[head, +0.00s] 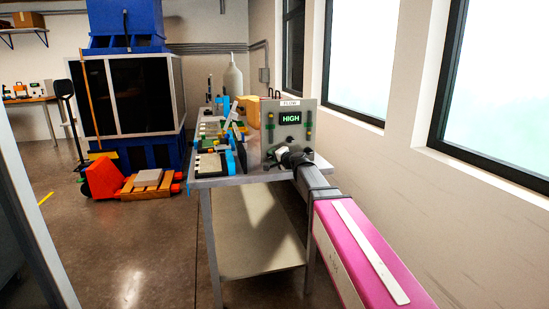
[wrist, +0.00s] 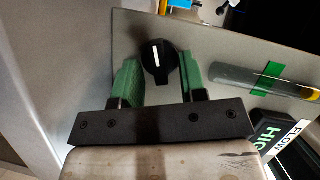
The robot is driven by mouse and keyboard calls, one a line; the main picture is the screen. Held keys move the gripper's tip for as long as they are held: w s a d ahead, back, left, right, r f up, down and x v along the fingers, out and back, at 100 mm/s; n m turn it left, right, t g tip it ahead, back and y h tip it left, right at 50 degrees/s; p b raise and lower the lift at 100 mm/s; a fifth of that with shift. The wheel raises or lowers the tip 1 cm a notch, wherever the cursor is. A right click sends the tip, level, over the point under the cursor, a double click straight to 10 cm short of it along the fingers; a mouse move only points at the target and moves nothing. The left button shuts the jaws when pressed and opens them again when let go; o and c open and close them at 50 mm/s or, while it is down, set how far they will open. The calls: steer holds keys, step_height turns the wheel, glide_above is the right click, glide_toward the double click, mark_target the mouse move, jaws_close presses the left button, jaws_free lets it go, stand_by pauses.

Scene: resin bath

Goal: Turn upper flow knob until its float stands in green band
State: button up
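The grey flow panel (head: 281,111) stands on the bench and its display (head: 290,118) reads HIGH. In the wrist view, a round black knob (wrist: 157,62) with a white pointer line sits on the panel, between my gripper's green fingers (wrist: 157,82). The fingers are open around it, with a narrow gap at its right side; contact at its left is unclear. A clear tube (wrist: 240,79) has a green band (wrist: 267,79); a yellow float (wrist: 314,93) shows at the right picture edge, beyond the band. In the head view, my gripper (head: 291,157) is at the panel's lower front and hides part of it.
The bench (head: 236,180) carries trays, bottles and small gear left of the panel. A wall with windows (head: 355,55) is close on the right. A red pallet truck (head: 103,179) and a blue cabinet (head: 130,90) stand left. Floor between is clear.

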jaws_close()
steer(key=shift+n, duration=0.3)
steer(key=n, duration=0.1)
steer(key=n+h, duration=0.1)
steer(key=shift+a+r+n+h, duration=0.1)
steer(key=shift+r+n+h, duration=0.1)
steer(key=shift+n+h, duration=0.15)
steer(key=n+h, duration=0.2)
steer(key=n, duration=0.1)
steer(key=shift+a+r+n, duration=0.15)
steer(key=shift+a+n, duration=0.05)
steer(key=shift+n, duration=0.05)
steer(key=n+h, duration=0.1)
steer(key=n, duration=0.1)
steer(key=n+h, duration=0.2)
steer(key=shift+a, duration=0.3)
steer(key=n, duration=0.1)
steer(key=n+t+h, duration=0.1)
steer(key=n, duration=0.1)
steer(key=n+h, duration=0.1)
steer(key=shift+s+a+t+h, duration=0.1)
steer(key=shift+a+t+h, duration=0.15)
steer(key=shift+t, duration=0.05)
steer(key=shift+n, duration=0.3)
